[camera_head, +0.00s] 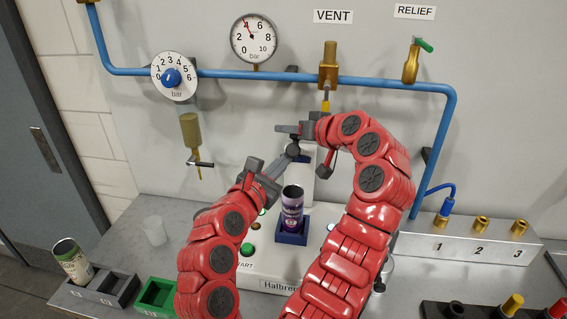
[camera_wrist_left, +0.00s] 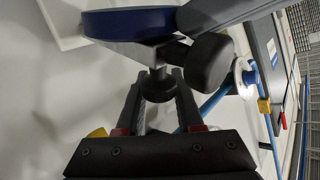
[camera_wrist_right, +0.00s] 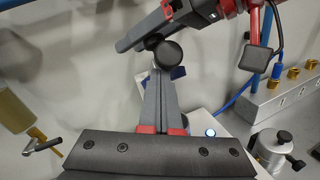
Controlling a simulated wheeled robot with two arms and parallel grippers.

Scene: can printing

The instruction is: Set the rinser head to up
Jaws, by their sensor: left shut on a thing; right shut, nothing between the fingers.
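The rinser head is partly hidden behind both grippers, and I cannot make out its tilt. A dark round knob (camera_head: 293,149) shows there in the head view, in front of a white column (camera_head: 299,185) with a blue part on top. My left gripper (camera_head: 279,129) points left above it. In the left wrist view its fingers are shut on a black knob (camera_wrist_left: 158,88) on a short stem under a blue disc (camera_wrist_left: 130,23). My right gripper (camera_head: 284,158) is shut and empty, pointing up and right. Its tips (camera_wrist_right: 161,77) lie close to a dark round knob (camera_wrist_right: 168,53); contact is unclear.
A purple can (camera_head: 292,202) stands in a blue holder (camera_head: 291,239) below the grippers. A blue pipe (camera_head: 220,74) with gauge and valves runs along the wall. A numbered port block (camera_head: 455,248) stands at right. A can (camera_head: 70,262) sits in a tray at left.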

